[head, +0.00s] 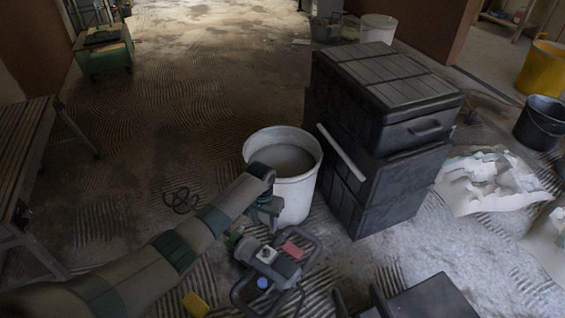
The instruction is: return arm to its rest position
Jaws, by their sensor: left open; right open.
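My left arm reaches in from the lower left. My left gripper (264,214) is open and points down, in front of the white bucket (297,188) and just above a hand-held mixer (268,262). The mixer has dark looped handles, a red part and a blue knob. I cannot tell whether the gripper touches it. My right gripper (360,302) shows at the bottom edge, with two dark fingers apart and nothing seen between them. The rest of the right arm is mostly out of view.
The bucket holds grey material. Stacked black toolboxes (385,125) stand to its right. A slatted bench (25,150) is at left, a green box (103,58) behind. The ridged floor centre-left is mostly clear.

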